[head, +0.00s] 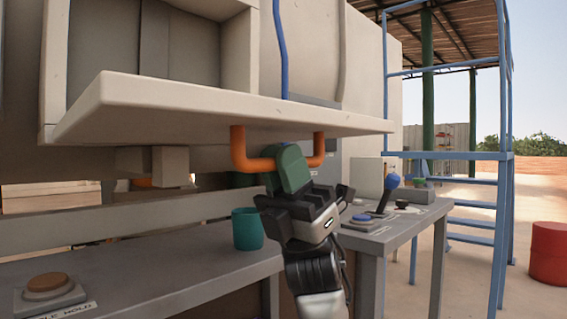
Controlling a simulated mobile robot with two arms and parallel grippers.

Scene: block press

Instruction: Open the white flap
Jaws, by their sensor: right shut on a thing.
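The white flap (230,106) sticks out from the pale machine, close to level, with the open recess above and behind it. An orange handle (240,150) hangs from the flap's underside. My right gripper (291,172) is below the flap, shut on the middle of the handle. A green piece at the gripper covers that part of the handle, so the fingertips' contact is partly hidden. My left gripper is not in view.
A teal cup (247,229) stands on the grey bench behind my right gripper. A brown button (47,283) is at the front left. A blue-knobbed lever (391,182) and a blue button (362,219) are on the right-hand table. A red drum (549,252) stands far right.

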